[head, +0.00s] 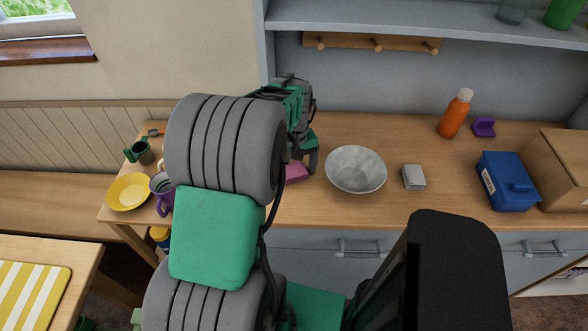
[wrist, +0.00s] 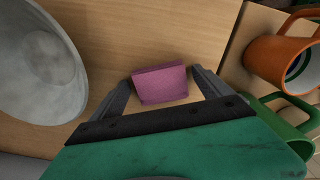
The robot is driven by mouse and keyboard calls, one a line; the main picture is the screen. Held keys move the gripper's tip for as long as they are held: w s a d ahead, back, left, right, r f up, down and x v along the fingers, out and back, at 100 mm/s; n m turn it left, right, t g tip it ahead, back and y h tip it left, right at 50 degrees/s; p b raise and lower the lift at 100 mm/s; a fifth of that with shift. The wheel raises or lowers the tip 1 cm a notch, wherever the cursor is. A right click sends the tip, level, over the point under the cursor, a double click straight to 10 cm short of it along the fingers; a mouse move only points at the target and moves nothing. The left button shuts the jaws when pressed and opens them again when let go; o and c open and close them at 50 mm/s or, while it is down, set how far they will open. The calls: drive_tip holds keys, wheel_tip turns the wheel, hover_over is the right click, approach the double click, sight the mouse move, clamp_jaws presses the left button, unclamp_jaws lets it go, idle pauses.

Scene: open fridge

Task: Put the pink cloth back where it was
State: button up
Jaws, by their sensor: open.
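The pink cloth (wrist: 160,84) is a small folded pink block on the wooden counter. In the wrist view it lies between the two fingers of my open gripper (wrist: 160,88), with a gap to each finger. In the head view a part of the cloth (head: 296,173) shows just left of the grey bowl, and my arm hides the rest. My gripper (head: 312,157) is over the counter there, partly hidden by my own arm.
A grey bowl (head: 356,170) stands right of the cloth, with a small grey box (head: 413,177) beyond. A blue box (head: 507,182) and an orange bottle (head: 455,114) stand further right. An orange mug (wrist: 277,60) and a green mug (wrist: 285,115) are near the gripper's right side in the wrist view.

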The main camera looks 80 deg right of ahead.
sight(294, 171)
wheel_tip(294, 171, up, 12)
drive_tip(key=b, duration=0.1)
drive_tip(key=w+a+r+n+t+h, duration=0.1)
drive_tip(key=w+a+n, duration=0.2)
drive_tip(key=w+a, duration=0.55)
drive_tip(key=w+a+r+n, duration=0.15)
drive_tip(key=w+a, duration=0.45)
drive_tip(key=w, duration=0.6)
drive_tip(key=w+a+f+n+t, duration=0.1)
drive_tip(key=w+a+n, duration=0.1)
drive_tip(key=a, duration=1.1)
drive_tip(key=w+a+f+n+t+y, duration=0.1)
drive_tip(key=w+a+f+n, duration=0.1)
drive_tip(key=a, duration=1.1)
drive_tip(key=w+n, duration=0.1)
drive_tip(key=n, duration=0.1)
drive_tip(key=shift+a+f+n, duration=0.15)
drive_tip(key=shift+a+n, duration=0.1)
drive_tip(key=shift+n, duration=0.1)
